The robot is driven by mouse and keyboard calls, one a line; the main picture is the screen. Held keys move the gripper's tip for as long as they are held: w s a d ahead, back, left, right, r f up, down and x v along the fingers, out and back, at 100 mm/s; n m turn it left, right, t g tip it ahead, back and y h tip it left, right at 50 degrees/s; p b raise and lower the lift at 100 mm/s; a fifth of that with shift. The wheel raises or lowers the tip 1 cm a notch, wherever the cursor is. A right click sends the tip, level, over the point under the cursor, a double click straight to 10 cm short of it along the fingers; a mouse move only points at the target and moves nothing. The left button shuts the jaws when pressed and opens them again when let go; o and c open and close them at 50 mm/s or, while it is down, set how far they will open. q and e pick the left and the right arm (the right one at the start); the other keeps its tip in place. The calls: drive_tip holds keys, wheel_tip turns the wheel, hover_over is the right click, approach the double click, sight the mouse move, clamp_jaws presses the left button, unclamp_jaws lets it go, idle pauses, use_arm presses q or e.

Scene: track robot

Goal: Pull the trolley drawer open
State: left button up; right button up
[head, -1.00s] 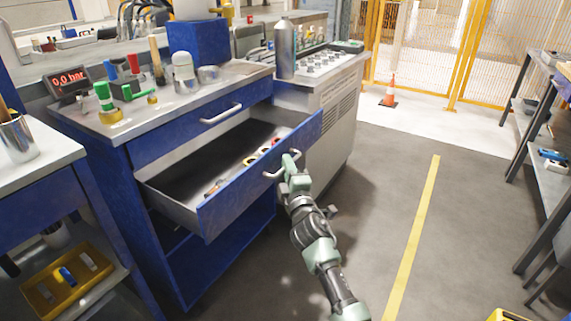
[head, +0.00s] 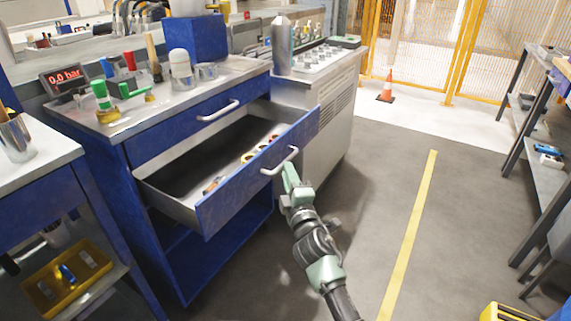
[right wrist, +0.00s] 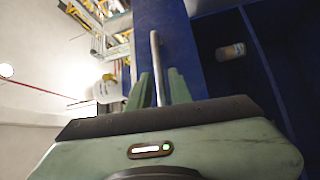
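The blue trolley drawer (head: 233,199) stands pulled well out of the trolley (head: 150,245), with its grey inside and several small items showing. Its pale bar handle (head: 281,162) is on the front face. My right gripper (head: 289,175) is at the handle's right part. In the right wrist view, the handle (right wrist: 155,55) runs between the two fingers of the gripper (right wrist: 160,88). The fingers are apart, with a gap showing on each side of the bar. My left gripper is not in view.
A closed upper drawer with its own handle (head: 218,110) sits above the open one. Bottles and tools stand on the trolley top. A grey cabinet (head: 325,105) stands behind. Clear floor lies to the right, with a yellow line (head: 410,235) and a cone (head: 386,89).

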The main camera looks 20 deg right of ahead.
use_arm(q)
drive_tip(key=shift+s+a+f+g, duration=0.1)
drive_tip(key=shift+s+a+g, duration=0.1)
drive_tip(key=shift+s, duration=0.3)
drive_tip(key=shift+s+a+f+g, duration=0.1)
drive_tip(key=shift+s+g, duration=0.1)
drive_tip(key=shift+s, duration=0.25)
use_arm(e)
drive_tip(key=s, duration=0.2)
drive_tip(key=shift+s+a+f, duration=0.2)
drive_tip(key=shift+s, duration=0.2)
